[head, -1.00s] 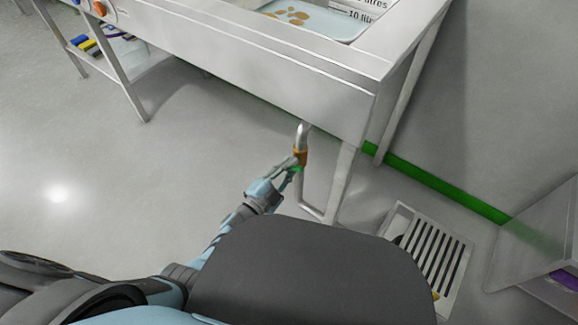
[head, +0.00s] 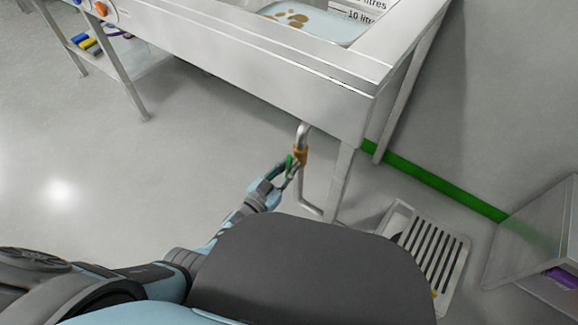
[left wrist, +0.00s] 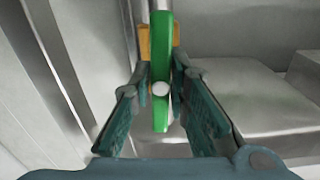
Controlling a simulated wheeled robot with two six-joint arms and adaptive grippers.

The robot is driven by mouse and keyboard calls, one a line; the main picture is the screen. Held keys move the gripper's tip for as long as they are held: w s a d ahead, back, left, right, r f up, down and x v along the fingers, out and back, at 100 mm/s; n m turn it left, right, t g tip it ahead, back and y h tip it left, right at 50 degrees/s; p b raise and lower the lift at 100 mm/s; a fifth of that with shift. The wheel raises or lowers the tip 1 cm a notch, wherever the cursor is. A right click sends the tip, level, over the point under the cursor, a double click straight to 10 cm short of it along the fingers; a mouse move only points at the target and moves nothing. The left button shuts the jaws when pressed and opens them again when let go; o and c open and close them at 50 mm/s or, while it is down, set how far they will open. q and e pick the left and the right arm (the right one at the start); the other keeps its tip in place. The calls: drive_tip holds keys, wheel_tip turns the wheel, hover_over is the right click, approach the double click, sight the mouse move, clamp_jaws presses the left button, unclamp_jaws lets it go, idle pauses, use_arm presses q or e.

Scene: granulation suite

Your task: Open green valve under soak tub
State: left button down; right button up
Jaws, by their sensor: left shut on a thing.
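The soak tub (head: 300,92) is a steel basin on legs, with water and brown pieces inside. Under its front edge a steel drain pipe (head: 303,132) comes down to a brass-coloured valve body (head: 300,156). The green valve handle (head: 290,162) is beside the valve body. In the left wrist view the handle (left wrist: 161,40) stands upright, in line with the pipe, in front of the brass body (left wrist: 144,42). My left gripper (head: 285,172) is shut on the handle; its two fingers (left wrist: 160,82) flank it. My right gripper is not in view.
A slotted floor drain (head: 436,255) lies right of the tub's front leg (head: 342,180). A green strip (head: 430,178) runs along the wall base. Floor left of my arm is clear.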

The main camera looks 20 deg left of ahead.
use_arm(q)
drive_tip(key=shift+n, duration=0.4)
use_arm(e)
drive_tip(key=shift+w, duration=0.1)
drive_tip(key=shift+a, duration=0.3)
use_arm(q)
drive_tip(key=c, duration=1.5)
unclamp_jaws()
drive_tip(key=v, duration=1.2)
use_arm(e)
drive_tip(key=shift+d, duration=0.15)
